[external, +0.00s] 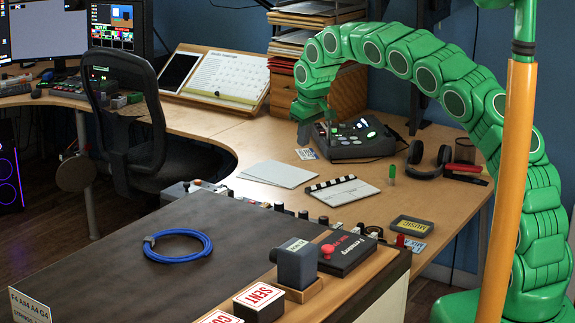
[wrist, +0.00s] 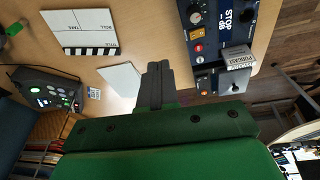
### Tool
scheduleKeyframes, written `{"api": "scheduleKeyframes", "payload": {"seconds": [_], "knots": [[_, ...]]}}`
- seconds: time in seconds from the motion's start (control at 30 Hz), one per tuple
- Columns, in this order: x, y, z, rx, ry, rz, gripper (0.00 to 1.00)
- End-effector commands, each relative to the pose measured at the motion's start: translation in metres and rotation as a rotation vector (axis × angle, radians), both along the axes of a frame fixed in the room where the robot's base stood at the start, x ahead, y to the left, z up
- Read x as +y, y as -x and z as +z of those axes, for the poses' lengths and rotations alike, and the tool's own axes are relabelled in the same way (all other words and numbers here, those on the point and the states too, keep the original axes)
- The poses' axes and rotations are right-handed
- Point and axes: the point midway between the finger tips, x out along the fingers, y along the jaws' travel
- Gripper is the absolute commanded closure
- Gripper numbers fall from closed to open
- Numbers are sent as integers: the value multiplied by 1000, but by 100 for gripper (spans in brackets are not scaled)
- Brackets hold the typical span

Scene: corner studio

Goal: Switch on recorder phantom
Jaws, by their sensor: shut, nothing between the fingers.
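My gripper (external: 304,132) is over the desk at the left side of a grey console with lit green keys (external: 352,138). In the wrist view my gripper (wrist: 157,70) has its dark fingers together, with nothing between them. That view shows a dark blue panel (wrist: 222,32) at upper right, with knobs, an orange button and the words STOP and dB. A grey box marked PODCAST (wrist: 238,60) is beside its lower end. The fingers are left of both in the picture and appear apart from them. No phantom marking is readable, and I cannot tell which device is the recorder.
White sheets (external: 278,174) and a clapperboard (external: 342,191) lie on the desk (external: 225,130). Headphones (external: 428,160) are right of the console. A dark-topped unit (external: 120,250) in front bears a blue cable coil (external: 178,246) and a red-knobbed box (external: 343,252). A chair (external: 125,130) stands left.

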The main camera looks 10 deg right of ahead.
Motion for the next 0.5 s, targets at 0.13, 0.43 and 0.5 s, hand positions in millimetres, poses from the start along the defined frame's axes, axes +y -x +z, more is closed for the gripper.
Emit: {"api": "scheduleKeyframes", "payload": {"seconds": [0.13, 0.43, 0.5], "knots": [[34, -3, -19, -2, -17, 64, 100], [75, -4, -37, -10, -45, 142, 100], [78, -4, -38, -10, -47, 147, 100]]}}
